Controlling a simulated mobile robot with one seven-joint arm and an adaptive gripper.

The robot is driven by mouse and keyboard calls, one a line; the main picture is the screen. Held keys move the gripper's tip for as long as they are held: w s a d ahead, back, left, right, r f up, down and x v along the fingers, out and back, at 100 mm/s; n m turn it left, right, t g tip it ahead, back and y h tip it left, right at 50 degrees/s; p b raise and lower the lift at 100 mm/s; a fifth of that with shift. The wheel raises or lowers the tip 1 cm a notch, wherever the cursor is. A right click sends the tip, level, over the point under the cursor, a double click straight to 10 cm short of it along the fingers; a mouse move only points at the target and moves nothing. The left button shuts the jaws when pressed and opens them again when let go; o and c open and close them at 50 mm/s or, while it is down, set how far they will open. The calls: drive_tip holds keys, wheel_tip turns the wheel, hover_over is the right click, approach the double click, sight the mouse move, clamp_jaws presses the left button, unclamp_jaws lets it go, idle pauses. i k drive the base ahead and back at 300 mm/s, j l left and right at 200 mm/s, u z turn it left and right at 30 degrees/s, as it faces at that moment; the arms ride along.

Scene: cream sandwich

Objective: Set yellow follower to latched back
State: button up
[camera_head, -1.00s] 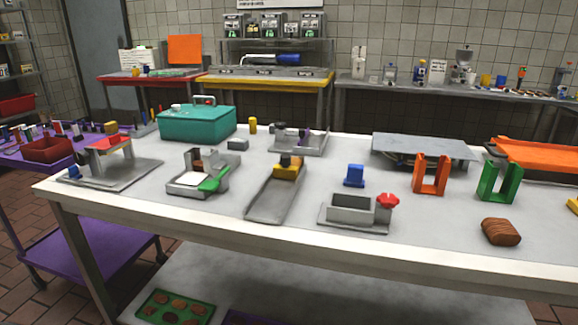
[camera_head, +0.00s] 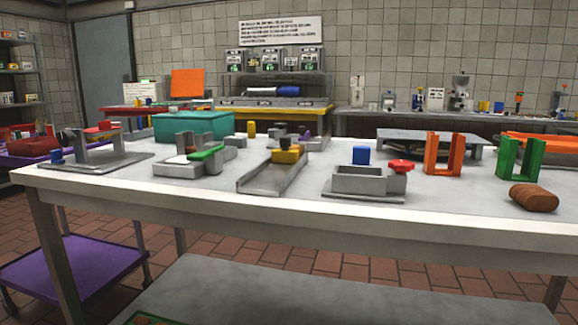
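The yellow follower (camera_head: 287,156) is a small yellow block with a dark knob on top. It sits at the far end of a grey sloped channel (camera_head: 262,178) in the middle of the table. From this low angle I cannot tell whether it is latched. My gripper and arm do not show in this view.
The white table (camera_head: 440,217) spans the view. Left of the channel stand a grey fixture with a green lever (camera_head: 205,153) and one with a red top (camera_head: 103,128). To the right are a grey box fixture (camera_head: 358,180), orange bracket (camera_head: 443,154), green bracket (camera_head: 519,158) and brown loaf (camera_head: 534,198).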

sight(283, 155)
drive_tip(key=l+u, duration=0.25)
drive_tip(key=l, duration=0.4)
drive_tip(key=l+u, duration=0.25)
drive_tip(key=l, duration=0.4)
